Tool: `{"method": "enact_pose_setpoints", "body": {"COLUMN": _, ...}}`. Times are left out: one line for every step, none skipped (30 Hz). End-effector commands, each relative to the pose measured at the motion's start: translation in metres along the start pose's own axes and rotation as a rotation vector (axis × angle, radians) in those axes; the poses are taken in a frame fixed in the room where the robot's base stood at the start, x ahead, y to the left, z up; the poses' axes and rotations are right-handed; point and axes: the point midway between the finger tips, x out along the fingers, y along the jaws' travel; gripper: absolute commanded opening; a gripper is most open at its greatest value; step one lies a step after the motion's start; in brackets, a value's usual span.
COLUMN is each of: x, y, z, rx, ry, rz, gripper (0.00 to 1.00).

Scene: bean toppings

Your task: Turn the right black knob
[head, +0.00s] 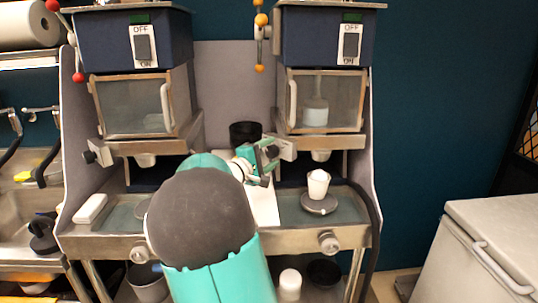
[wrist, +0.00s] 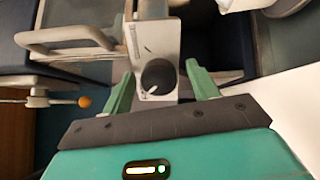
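The right black knob (wrist: 158,76) is round, with a white pointer mark, on a light metal plate (wrist: 152,38) in the wrist view. My gripper (wrist: 161,82) is open there, with one green finger on each side of the knob. I cannot tell whether the fingers touch it. In the head view, my gripper (head: 270,157) is at the left side of the right machine, by a metal block (head: 287,147).
A white cup (head: 318,182) stands on a grey disc (head: 319,206) under the right machine's spout. A dark cylinder (head: 245,133) is behind my gripper. A white chest (head: 490,250) is at right.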

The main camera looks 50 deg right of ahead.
Motion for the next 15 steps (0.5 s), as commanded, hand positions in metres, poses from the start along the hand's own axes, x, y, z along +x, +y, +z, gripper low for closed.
{"method": "enact_pose_setpoints", "body": {"x": 0.000, "y": 0.000, "z": 0.000, "rx": 0.001, "ry": 0.000, "rz": 0.001, "gripper": 0.59}}
{"method": "enact_pose_setpoints", "body": {"x": 0.000, "y": 0.001, "z": 0.000, "rx": 0.001, "ry": 0.000, "rz": 0.001, "gripper": 0.59}}
{"method": "enact_pose_setpoints", "body": {"x": 0.000, "y": 0.001, "z": 0.000, "rx": 0.001, "ry": 0.000, "rz": 0.001, "gripper": 0.59}}
{"method": "enact_pose_setpoints", "body": {"x": -0.001, "y": 0.001, "z": 0.000, "rx": 0.001, "ry": 0.000, "rz": 0.001, "gripper": 0.59}}
{"method": "enact_pose_setpoints", "body": {"x": -0.002, "y": 0.001, "z": 0.000, "rx": 0.002, "ry": 0.000, "rz": 0.001, "gripper": 0.59}}
{"method": "enact_pose_setpoints", "body": {"x": -0.005, "y": 0.001, "z": 0.000, "rx": 0.002, "ry": 0.000, "rz": 0.001, "gripper": 0.59}}
{"method": "enact_pose_setpoints", "body": {"x": -0.007, "y": 0.001, "z": 0.000, "rx": 0.002, "ry": 0.000, "rz": 0.001, "gripper": 0.59}}
{"method": "enact_pose_setpoints", "body": {"x": -0.011, "y": 0.001, "z": 0.000, "rx": 0.002, "ry": 0.000, "rz": 0.001, "gripper": 0.59}}
{"method": "enact_pose_setpoints", "body": {"x": -0.017, "y": 0.001, "z": -0.001, "rx": 0.001, "ry": 0.002, "rz": 0.001, "gripper": 0.59}}
{"method": "enact_pose_setpoints", "body": {"x": -0.022, "y": 0.001, "z": -0.001, "rx": 0.001, "ry": 0.003, "rz": 0.001, "gripper": 0.59}}
{"method": "enact_pose_setpoints", "body": {"x": -0.027, "y": 0.002, "z": 0.000, "rx": 0.002, "ry": 0.003, "rz": 0.002, "gripper": 0.59}}
{"method": "enact_pose_setpoints", "body": {"x": -0.035, "y": 0.001, "z": -0.001, "rx": 0.002, "ry": 0.004, "rz": 0.001, "gripper": 0.59}}
{"method": "enact_pose_setpoints", "body": {"x": -0.042, "y": 0.001, "z": -0.001, "rx": 0.002, "ry": 0.004, "rz": 0.001, "gripper": 0.59}}
{"method": "enact_pose_setpoints", "body": {"x": -0.049, "y": 0.001, "z": -0.001, "rx": 0.002, "ry": 0.004, "rz": 0.000, "gripper": 0.59}}
{"method": "enact_pose_setpoints", "body": {"x": -0.058, "y": 0.001, "z": 0.000, "rx": 0.002, "ry": 0.004, "rz": 0.000, "gripper": 0.59}}
